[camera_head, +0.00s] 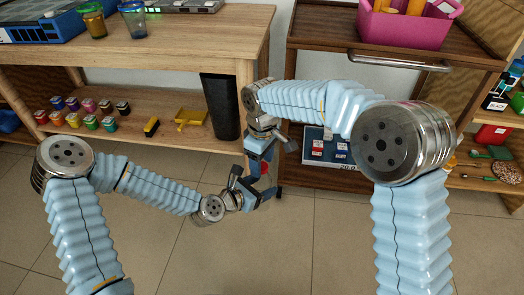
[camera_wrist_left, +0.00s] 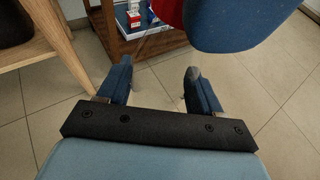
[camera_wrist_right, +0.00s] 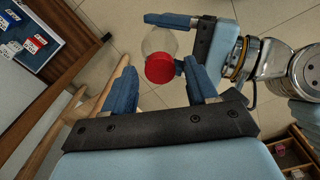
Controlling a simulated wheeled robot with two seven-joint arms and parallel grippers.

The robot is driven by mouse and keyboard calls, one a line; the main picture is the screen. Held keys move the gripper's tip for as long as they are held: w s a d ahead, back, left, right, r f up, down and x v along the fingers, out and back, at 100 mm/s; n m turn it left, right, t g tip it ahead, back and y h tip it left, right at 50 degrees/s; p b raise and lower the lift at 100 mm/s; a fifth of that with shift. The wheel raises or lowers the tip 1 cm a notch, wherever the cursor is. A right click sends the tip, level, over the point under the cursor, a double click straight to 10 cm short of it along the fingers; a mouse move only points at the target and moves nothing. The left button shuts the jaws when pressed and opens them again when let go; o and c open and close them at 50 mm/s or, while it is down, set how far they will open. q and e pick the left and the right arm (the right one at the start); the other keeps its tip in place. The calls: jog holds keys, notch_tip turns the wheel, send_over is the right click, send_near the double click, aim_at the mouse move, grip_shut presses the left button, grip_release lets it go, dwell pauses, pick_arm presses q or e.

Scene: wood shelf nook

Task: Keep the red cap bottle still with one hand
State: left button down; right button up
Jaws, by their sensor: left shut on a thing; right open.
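The bottle has a red cap (camera_wrist_right: 160,69) and a clear body (camera_wrist_right: 158,42); it is held in the air. My left gripper (camera_head: 250,187) is shut on the bottle's clear body, which hardly shows between its fingers in the left wrist view. One left finger shows beside the body in the right wrist view (camera_wrist_right: 172,20). My right gripper (camera_head: 270,150) is open, its fingers on either side of the red cap; I cannot tell if they touch it. The cap is a small red patch in the head view (camera_head: 264,168) and is partly hidden by a right finger in the left wrist view (camera_wrist_left: 168,12).
A wooden shelf (camera_head: 180,60) with paint jars and a black bin (camera_head: 220,105) stands behind on the left. A dark wood cart (camera_head: 310,35) with a pink basket (camera_head: 405,25) is behind on the right. The tiled floor (camera_head: 330,240) below is clear.

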jog(key=shift+f, duration=0.35)
jog(key=shift+c, duration=0.5)
grip_shut()
jog(key=shift+o, duration=1.1)
grip_release()
notch_tip(320, 180, up, 12)
